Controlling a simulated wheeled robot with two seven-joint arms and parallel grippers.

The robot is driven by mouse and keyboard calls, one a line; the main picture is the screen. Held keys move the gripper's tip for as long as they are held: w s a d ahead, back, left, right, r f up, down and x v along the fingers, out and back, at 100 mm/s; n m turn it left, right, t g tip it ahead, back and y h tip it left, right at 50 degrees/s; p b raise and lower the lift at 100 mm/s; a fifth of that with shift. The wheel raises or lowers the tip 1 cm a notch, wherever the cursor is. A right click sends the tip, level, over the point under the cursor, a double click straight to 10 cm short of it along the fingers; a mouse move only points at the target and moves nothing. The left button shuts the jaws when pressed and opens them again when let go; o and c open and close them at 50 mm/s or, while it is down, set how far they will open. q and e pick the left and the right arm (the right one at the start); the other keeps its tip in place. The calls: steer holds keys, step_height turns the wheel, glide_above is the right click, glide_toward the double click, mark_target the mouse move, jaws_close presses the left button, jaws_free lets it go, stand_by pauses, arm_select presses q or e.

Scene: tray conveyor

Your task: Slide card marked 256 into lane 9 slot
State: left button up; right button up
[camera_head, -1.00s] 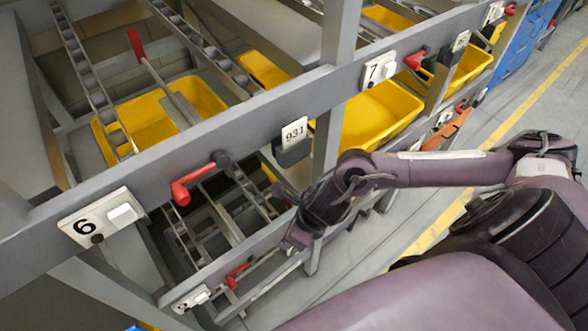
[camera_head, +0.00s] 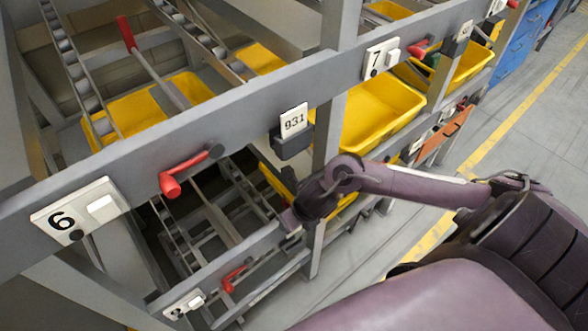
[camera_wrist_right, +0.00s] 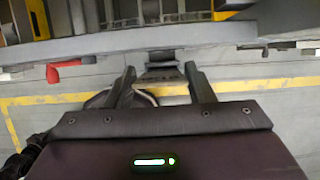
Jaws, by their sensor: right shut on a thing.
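My right gripper (camera_head: 291,222) is at the lower rail, below the holder with card 931. My left gripper is out of view.
Card 931 (camera_head: 293,121) stands in a dark holder on the upper rail (camera_head: 230,118). Label 6 (camera_head: 78,216), label 7 (camera_head: 380,59) and a red handle (camera_head: 185,172) jut from this rail. Yellow bins (camera_head: 378,115) sit behind. Open floor lies right.

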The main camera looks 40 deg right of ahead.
steer(key=shift+f+b, duration=2.75)
steer(key=shift+f, duration=0.2)
steer(key=shift+f+b, duration=2.5)
steer(key=shift+b, duration=0.2)
steer(key=o, duration=1)
steer(key=p+v, duration=0.1)
steer(key=v, duration=0.6)
steer(key=shift+s+r+p, duration=0.2)
steer(key=shift+r+p, duration=0.1)
steer(key=shift+r, duration=0.05)
steer(key=shift+a, duration=0.1)
